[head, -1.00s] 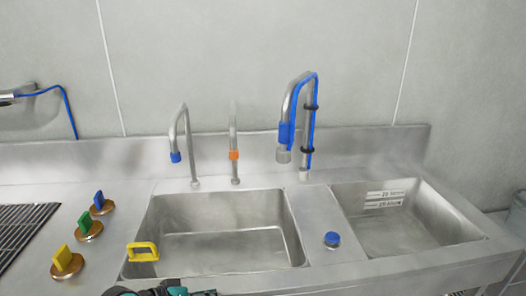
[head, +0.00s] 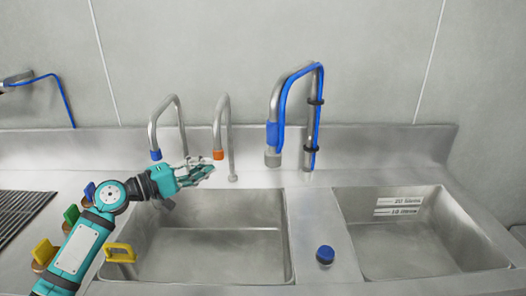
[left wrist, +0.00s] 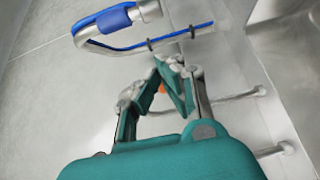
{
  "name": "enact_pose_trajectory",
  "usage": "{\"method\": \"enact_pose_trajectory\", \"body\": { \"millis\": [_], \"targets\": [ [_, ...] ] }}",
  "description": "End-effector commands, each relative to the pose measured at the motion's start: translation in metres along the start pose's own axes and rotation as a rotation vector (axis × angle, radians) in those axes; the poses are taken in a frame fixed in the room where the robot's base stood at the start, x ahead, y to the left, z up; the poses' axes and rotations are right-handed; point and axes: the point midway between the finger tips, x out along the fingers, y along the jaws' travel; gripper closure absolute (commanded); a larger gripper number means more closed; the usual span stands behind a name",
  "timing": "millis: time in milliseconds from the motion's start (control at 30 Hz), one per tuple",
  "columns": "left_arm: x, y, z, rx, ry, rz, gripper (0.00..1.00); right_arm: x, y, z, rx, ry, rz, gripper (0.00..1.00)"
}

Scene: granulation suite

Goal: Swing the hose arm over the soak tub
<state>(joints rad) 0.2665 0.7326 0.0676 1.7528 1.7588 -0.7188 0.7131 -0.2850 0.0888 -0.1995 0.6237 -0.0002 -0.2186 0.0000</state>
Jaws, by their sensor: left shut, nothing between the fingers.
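The hose arm (head: 318,100) is a steel gooseneck with a blue hose, standing at the back between two sunk basins. Its blue-collared nozzle (head: 272,145) points down, turned left toward the back right of the left basin (head: 292,235). The right basin (head: 430,255) bears litre marks; no label shows which one is the soak tub. My left gripper (head: 208,172) is shut and empty over the back of the left basin, left of the nozzle and apart from it. In the left wrist view, the hose arm (left wrist: 170,42) lies beyond my left gripper's fingertips (left wrist: 172,62). My right gripper is out of view.
Two thinner taps, one blue-tipped (head: 156,155) and one orange-tipped (head: 218,155), stand behind the left basin, close to my gripper. A yellow handle (head: 120,251) is at its front left corner. A blue knob (head: 325,255) sits between the basins. The right basin is empty.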

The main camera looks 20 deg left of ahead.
Motion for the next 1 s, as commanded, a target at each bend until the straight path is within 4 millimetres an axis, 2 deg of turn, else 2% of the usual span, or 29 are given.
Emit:
{"method": "enact_pose_trajectory", "body": {
  "millis": [133,333,467,567,900,1000],
  "targets": [
    [0.0,0.001,-0.001,-0.004,0.002,0.003,1.0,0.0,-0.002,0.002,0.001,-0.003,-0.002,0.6],
    [0.001,0.001,-0.001,-0.003,0.001,0.002,1.0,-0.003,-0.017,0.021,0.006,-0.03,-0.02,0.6],
    [0.012,0.003,-0.001,-0.005,0.001,0.004,1.0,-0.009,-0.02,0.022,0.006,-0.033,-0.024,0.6],
    [0.028,0.005,0.0,-0.004,-0.001,0.003,1.0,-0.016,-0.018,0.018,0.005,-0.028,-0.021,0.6],
    [0.101,0.005,0.0,-0.005,0.0,0.003,1.0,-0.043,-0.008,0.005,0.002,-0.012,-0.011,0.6],
    [0.112,0.005,0.012,-0.003,-0.001,0.0,1.0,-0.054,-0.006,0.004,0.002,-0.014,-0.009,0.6]
  ]
}}
